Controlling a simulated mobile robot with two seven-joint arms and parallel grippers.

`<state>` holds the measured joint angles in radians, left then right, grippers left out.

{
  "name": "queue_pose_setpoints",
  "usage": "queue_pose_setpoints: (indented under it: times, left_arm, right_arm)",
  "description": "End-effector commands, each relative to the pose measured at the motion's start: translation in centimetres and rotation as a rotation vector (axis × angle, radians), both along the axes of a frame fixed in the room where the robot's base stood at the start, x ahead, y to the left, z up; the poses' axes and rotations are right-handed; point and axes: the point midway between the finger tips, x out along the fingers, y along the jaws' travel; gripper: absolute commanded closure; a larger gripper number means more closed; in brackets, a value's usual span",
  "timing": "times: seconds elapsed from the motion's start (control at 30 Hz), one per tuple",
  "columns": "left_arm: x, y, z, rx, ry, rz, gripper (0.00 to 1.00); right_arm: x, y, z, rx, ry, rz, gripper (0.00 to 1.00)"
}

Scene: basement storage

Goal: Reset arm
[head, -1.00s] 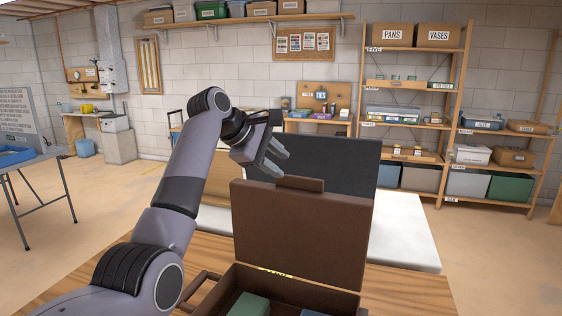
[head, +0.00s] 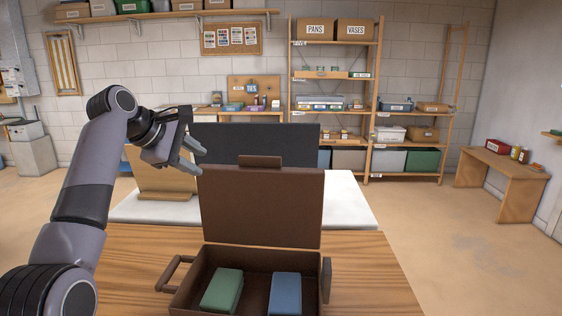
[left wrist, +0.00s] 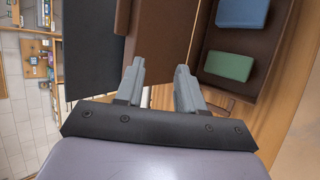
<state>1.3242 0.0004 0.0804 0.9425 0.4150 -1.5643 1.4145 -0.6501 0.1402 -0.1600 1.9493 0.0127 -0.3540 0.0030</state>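My left gripper (head: 190,155) is raised at the left of the upright brown lid of an open case (head: 262,208), near the lid's upper left corner. In the left wrist view its two grey fingers (left wrist: 160,85) stand apart with nothing between them. The case rests on a wooden table (head: 365,270) with its lid tilted up. Inside it lie a green box (head: 222,290) and a blue box (head: 285,294); the green box (left wrist: 228,66) and blue box (left wrist: 242,12) also show in the left wrist view. My right gripper is not in view.
A dark panel (head: 255,138) stands behind the lid on a white-topped surface (head: 348,200). Shelving (head: 330,75) with bins lines the back wall. A small wooden table (head: 500,175) stands at the right. Open floor (head: 440,230) lies right of the wooden table.

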Motion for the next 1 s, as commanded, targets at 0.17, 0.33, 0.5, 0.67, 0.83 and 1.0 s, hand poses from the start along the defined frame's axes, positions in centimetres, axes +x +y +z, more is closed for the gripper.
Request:
queue_pose_setpoints:
  times: [0.17, 0.33, 0.5, 0.67, 0.83, 1.0]
  left_arm:
    - [-0.6, 0.9, -4.6, 0.08, -0.003, -0.03, 0.62]
    - [-2.2, 2.0, -10.8, 0.207, -0.015, -0.089, 0.62]
    - [-5.4, 3.2, -17.8, 0.361, -0.022, -0.177, 0.62]
    - [-9.6, 4.0, -23.7, 0.506, -0.026, -0.287, 0.62]
    - [-14.9, 4.6, -29.0, 0.649, -0.024, -0.421, 0.62]
    - [-21.1, 4.9, -33.0, 0.777, -0.024, -0.572, 0.62]
  right_arm:
    - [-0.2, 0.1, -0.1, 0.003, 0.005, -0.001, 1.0]
    - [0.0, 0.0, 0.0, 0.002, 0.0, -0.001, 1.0]
    - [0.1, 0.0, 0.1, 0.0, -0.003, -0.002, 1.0]
    - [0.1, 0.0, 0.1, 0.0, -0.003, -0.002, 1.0]
    - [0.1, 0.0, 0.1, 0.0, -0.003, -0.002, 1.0]
    - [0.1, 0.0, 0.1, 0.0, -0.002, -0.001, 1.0]
